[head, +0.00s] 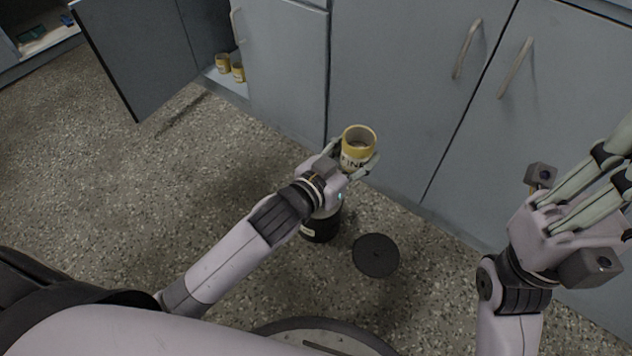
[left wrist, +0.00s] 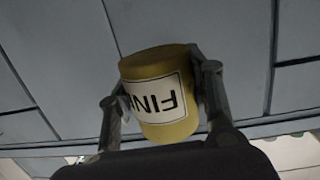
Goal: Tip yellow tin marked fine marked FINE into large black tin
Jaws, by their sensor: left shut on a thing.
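The yellow tin marked FINE (head: 357,142) is held in my left gripper (head: 352,168). It stands roughly upright with its open top facing up in the head view. It also shows in the left wrist view (left wrist: 150,75), where its white label reads upside down between the two fingers (left wrist: 165,95). The large black tin (head: 321,226) stands on the floor below my left gripper. My wrist and hand hide most of it, including its opening. My right gripper (head: 595,185) is raised at the right, its fingers pointing up and apart from any object.
A round black lid (head: 376,255) lies on the floor right of the black tin. Grey cabinets (head: 400,75) with metal handles stand behind. An open cabinet (head: 225,85) at upper left holds two yellow tins (head: 238,72). Speckled floor is free at left.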

